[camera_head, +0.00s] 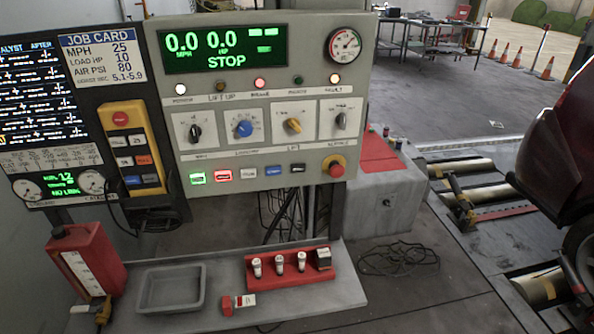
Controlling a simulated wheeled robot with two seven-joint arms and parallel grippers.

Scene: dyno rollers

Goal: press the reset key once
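A grey control panel (262,110) stands upright in the middle. Its lower edge carries a row of keys: a lit green key (197,178), a red key (222,175), a white key (248,173), a blue key (273,170) and a black key (298,168). Their lettering is too small to read, so I cannot tell which is the reset key. The green-lit display (223,44) reads 0.0 MPH, 0.0 HP and STOP. Neither of my grippers is in view.
A red mushroom button (336,169) sits right of the keys. A yellow pendant (133,148) with several buttons hangs at left. Below are a grey tray (171,288), a red rack (291,267) and a red container (87,262). A car (560,160) stands at right.

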